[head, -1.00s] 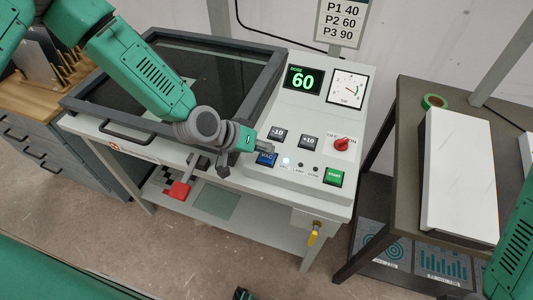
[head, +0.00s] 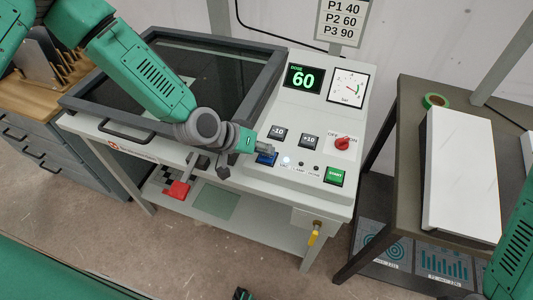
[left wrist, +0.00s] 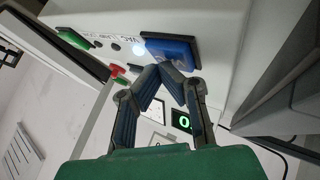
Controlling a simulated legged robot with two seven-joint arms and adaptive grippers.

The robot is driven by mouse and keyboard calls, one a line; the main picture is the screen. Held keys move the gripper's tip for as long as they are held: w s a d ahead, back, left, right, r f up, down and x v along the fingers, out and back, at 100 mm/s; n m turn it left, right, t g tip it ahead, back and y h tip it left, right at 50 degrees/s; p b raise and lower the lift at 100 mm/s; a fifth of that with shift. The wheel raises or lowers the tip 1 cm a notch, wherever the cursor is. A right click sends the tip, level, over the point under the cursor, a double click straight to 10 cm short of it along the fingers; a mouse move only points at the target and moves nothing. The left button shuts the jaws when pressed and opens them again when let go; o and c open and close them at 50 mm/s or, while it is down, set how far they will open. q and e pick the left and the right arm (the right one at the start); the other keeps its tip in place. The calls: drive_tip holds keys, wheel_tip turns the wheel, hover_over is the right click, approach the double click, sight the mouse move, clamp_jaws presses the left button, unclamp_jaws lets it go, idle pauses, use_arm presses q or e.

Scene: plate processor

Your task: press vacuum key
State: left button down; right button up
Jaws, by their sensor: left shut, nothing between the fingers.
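The vacuum key is a blue square button (head: 267,159) at the lower left of the processor's sloped control panel. It also shows in the left wrist view (left wrist: 168,50), just beyond the fingertips. A white lamp (head: 286,161) beside it is lit. My left gripper (head: 268,150) is shut and empty, its fingertips at the key's upper edge in the head view. In the left wrist view my left gripper (left wrist: 163,75) has its tips together close to the key's edge; I cannot tell whether they touch.
Close by are the -10 key (head: 277,132), +10 key (head: 308,141), red switch (head: 342,143) and green start key (head: 333,177). The display (head: 303,79) reads 60, beside a dial gauge (head: 346,87). A dark table (head: 408,125) with a white slab (head: 459,175) stands right.

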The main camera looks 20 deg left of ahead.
use_arm(q)
drive_tip(key=shift+f, duration=0.15)
idle(0.4)
drive_tip(key=shift+r+p, duration=0.3)
drive_tip(key=shift+r, duration=0.35)
wheel_tip(320, 180, up, 6)
drive_tip(key=p, duration=0.4)
idle(0.6)
